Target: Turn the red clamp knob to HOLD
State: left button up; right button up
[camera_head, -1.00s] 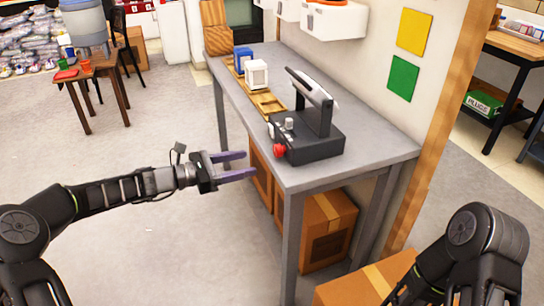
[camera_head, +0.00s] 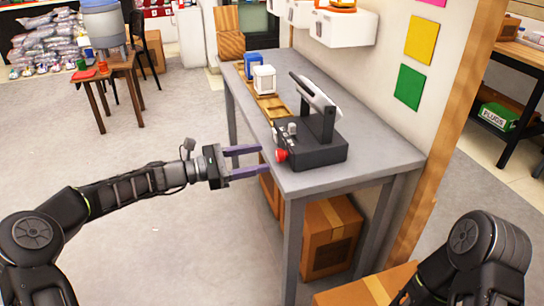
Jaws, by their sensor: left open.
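The red clamp knob (camera_head: 282,155) sits on the left-facing side of a black clamp device (camera_head: 318,152), near the front left edge of the grey table. The device has a raised black arm and a grey knob on top. Any HOLD mark is too small to read. My left gripper (camera_head: 264,160) is open and empty, its two purple fingers pointing right toward the red knob. The fingertips look just short of the knob; I cannot tell the exact gap. My right arm shows at the lower right, but its gripper is out of view.
The grey table (camera_head: 370,165) also carries a wooden tray (camera_head: 272,107) with a white block (camera_head: 264,79) and a blue block (camera_head: 253,65). Cardboard boxes (camera_head: 330,235) stand under and before the table. White bins (camera_head: 345,27) hang on the wall.

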aim_at(277, 155)
pick_arm(q)
jog(key=shift+x, duration=2.35)
jog(key=shift+c, duration=0.3)
grip_shut()
